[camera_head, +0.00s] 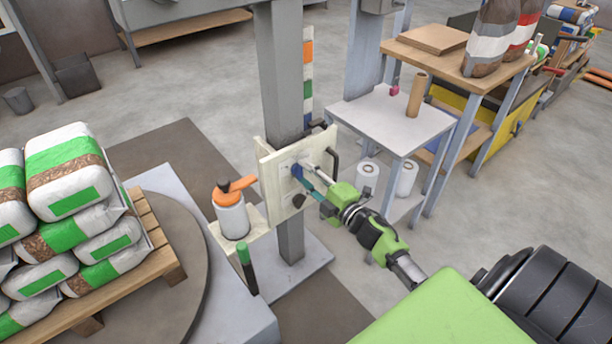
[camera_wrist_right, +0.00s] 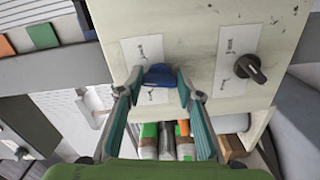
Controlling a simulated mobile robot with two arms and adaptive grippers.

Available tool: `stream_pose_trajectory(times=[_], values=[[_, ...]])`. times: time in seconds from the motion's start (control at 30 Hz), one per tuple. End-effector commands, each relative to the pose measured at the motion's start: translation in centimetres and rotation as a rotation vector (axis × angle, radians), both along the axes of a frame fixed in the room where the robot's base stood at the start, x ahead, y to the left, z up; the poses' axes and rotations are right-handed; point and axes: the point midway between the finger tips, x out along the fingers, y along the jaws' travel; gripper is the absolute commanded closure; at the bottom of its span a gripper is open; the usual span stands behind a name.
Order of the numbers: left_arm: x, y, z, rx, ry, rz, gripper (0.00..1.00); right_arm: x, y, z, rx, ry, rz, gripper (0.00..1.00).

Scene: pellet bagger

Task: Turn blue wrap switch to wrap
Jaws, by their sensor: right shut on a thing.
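The blue wrap switch (camera_head: 297,171) is a knob on the front of a cream control box on a grey post. In the right wrist view the blue knob (camera_wrist_right: 160,76) sits on a white label whose small print I cannot read. My right gripper (camera_head: 307,175) is at the knob, with one teal finger on each side. In the wrist view the right gripper (camera_wrist_right: 160,90) is shut on the blue knob, and its fingertips partly cover the knob's sides. My left gripper is not in view.
A black knob (camera_wrist_right: 250,68) on its own label is beside the blue one. A white canister with an orange top (camera_head: 231,210) stands left of the box. A pallet (camera_head: 130,250) of bags is at left. A small table (camera_head: 385,120) stands behind the post.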

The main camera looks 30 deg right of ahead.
Motion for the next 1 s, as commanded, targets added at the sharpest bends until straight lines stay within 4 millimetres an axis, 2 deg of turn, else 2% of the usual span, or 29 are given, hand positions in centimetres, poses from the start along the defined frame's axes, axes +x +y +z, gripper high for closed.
stream_pose_trajectory(times=[0.23,0.4,0.93,0.97,1.0], values=[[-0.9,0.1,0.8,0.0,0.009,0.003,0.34,0.0,0.0,0.0,-0.131,-0.01,-0.001,0.88],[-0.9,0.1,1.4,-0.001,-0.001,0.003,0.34,0.0,0.0,0.0,-0.178,-0.013,0.0,0.88],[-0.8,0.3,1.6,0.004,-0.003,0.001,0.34,0.0,0.0,0.0,-0.197,-0.015,0.0,0.88],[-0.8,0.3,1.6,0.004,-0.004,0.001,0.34,0.0,0.0,0.0,-0.197,-0.015,0.0,0.62],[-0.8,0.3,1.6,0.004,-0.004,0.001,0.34,0.0,0.0,0.0,-0.197,-0.015,0.0,0.51]])
